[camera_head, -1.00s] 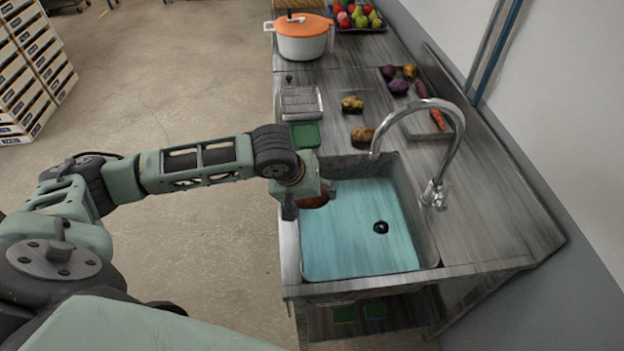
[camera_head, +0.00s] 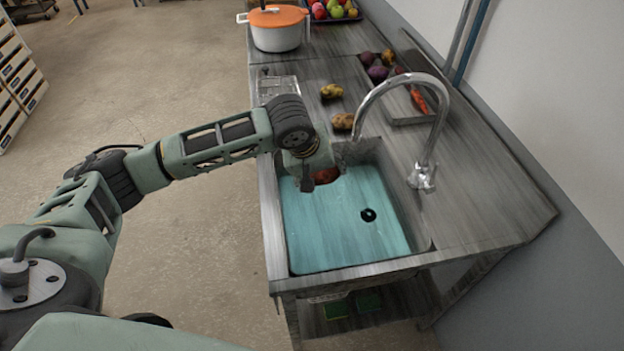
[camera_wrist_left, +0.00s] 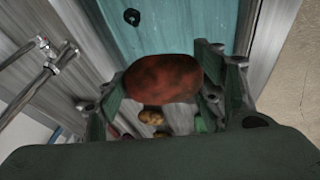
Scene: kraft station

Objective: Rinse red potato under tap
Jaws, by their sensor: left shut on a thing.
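The red potato (camera_head: 326,176) is held in my left gripper (camera_head: 318,178) over the back left part of the sink (camera_head: 340,235). In the left wrist view the red potato (camera_wrist_left: 163,78) sits between the two fingers of the left gripper (camera_wrist_left: 165,85). The chrome tap (camera_head: 440,120) stands at the sink's right edge, its spout arching left to end near the back of the basin, to the right of the potato. No water stream shows. The tap also shows in the left wrist view (camera_wrist_left: 48,62). My right gripper is not in view.
Two yellowish potatoes (camera_head: 342,122) lie on the counter behind the sink. A tray (camera_head: 408,122) holds a carrot, with dark vegetables beside it. A white pot with an orange lid (camera_head: 277,28) stands farther back. The counter right of the tap is clear.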

